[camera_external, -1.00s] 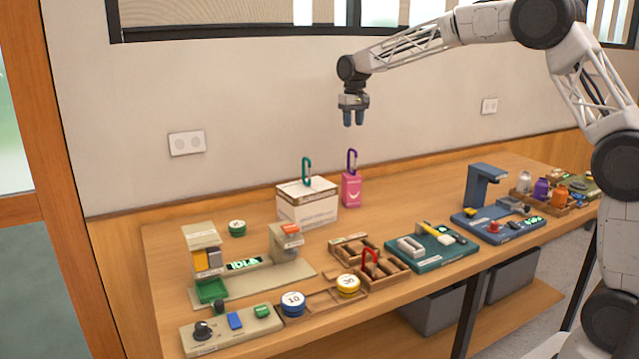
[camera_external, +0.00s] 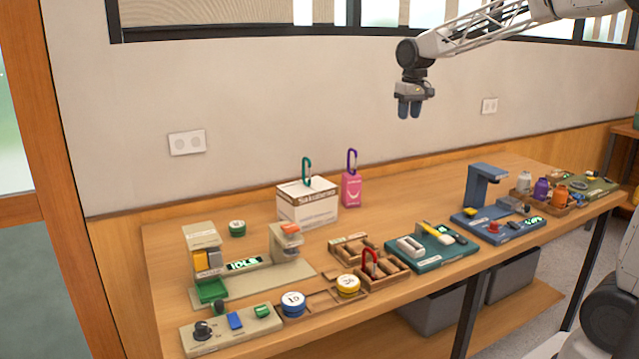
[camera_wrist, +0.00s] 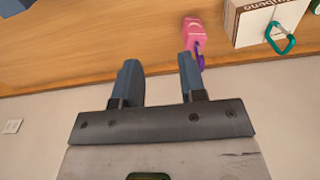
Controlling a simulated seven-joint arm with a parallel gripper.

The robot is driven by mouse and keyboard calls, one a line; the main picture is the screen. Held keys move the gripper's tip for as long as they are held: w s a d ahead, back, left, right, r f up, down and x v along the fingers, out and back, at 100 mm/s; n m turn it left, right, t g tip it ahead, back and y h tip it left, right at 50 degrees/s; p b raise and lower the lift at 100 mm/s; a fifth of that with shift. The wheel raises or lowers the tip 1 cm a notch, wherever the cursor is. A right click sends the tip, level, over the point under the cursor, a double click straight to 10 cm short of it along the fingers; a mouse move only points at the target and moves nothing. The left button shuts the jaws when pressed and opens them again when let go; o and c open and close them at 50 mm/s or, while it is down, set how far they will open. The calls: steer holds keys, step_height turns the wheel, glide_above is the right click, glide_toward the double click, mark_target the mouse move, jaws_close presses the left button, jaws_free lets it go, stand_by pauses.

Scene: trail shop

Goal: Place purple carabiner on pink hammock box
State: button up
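The purple carabiner (camera_external: 352,161) stands upright on top of the pink hammock box (camera_external: 352,189) at the back of the table. In the wrist view the purple carabiner (camera_wrist: 200,58) shows partly behind a finger, at the end of the pink box (camera_wrist: 193,30). My gripper (camera_external: 409,108) is high above the table, to the right of the pink box and well apart from it. In the wrist view my gripper (camera_wrist: 160,75) has its two fingers apart with nothing between them.
A white box (camera_external: 308,205) with a teal carabiner (camera_external: 306,171) on it stands left of the pink box. A wooden tray (camera_external: 390,277) with a red carabiner (camera_external: 370,261) is in front. A blue dispenser-like stand (camera_external: 483,185) rises to the right. The air around my gripper is clear.

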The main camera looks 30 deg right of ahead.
steer(key=s+d+t, duration=0.1)
steer(key=s+d, duration=0.2)
steer(key=s, duration=0.8)
steer(key=s+d, duration=0.3)
steer(key=s, duration=0.7)
steer(key=s+d+f, duration=0.1)
steer(key=s+f, duration=0.3)
steer(key=s, duration=0.5)
steer(key=s+d+f, duration=0.1)
steer(key=s+f, duration=0.4)
steer(key=s, duration=0.5)
steer(key=shift+s+d+f+t, duration=0.15)
steer(key=shift+s+d+t, duration=0.15)
steer(key=shift+t, duration=0.1)
